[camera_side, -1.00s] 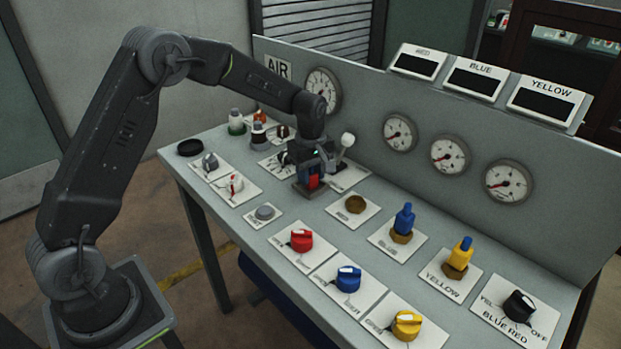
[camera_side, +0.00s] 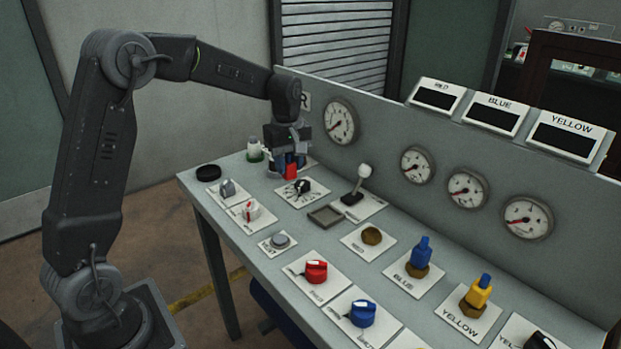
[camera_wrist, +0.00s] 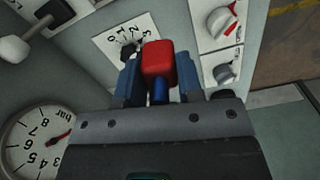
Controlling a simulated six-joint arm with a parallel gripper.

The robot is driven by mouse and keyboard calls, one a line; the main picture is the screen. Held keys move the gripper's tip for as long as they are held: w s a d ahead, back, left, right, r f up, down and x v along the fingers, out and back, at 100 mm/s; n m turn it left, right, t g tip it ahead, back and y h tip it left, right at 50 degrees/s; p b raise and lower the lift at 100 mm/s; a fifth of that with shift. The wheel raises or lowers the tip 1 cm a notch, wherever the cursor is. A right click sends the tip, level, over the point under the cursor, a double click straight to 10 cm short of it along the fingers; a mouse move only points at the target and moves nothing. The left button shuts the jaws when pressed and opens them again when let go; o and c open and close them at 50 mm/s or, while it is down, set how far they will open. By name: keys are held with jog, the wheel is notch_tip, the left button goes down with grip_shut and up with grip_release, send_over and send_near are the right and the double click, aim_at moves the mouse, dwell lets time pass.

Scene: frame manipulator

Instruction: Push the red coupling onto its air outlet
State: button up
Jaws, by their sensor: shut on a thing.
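My gripper (camera_side: 288,168) is shut on the red coupling (camera_side: 291,171) and holds it above the back left part of the bench. In the wrist view the red coupling (camera_wrist: 159,62) sits between the two blue fingers, with a blue stem behind it. The brass air outlet (camera_side: 372,236) on the RED plate stands bare, well to the right of my gripper and nearer the front. A blue coupling (camera_side: 421,250) and a yellow coupling (camera_side: 480,291) sit on the outlets to its right.
A white-knobbed lever (camera_side: 362,175) stands between my gripper and the bare outlet. An empty square tray (camera_side: 325,216) lies beside it. A black rotary knob (camera_side: 303,187) is close to my gripper. The gauge panel (camera_side: 400,130) rises behind.

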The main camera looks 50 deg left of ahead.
jog(key=shift+s+a+r, duration=0.3)
jog(key=shift+a+r, duration=0.05)
jog(key=shift+a, duration=0.15)
jog(key=shift+s+a+r, duration=0.3)
jog(key=shift+a, duration=0.15)
jog(key=w+d+f+n, duration=0.1)
jog(key=w+d, duration=0.3)
jog(key=d, duration=0.7)
jog(key=w+d+f+n, duration=0.1)
jog(key=w+d, duration=0.3)
jog(key=d, duration=0.7)
jog(key=shift+w+d, duration=0.15)
jog(key=shift+w, duration=0.25)
jog(key=shift+f, duration=0.1)
jog(key=shift+f, duration=2.8)
jog(key=shift+f, duration=0.6)
jog(key=o, duration=1)
jog(key=shift+c, duration=0.2)
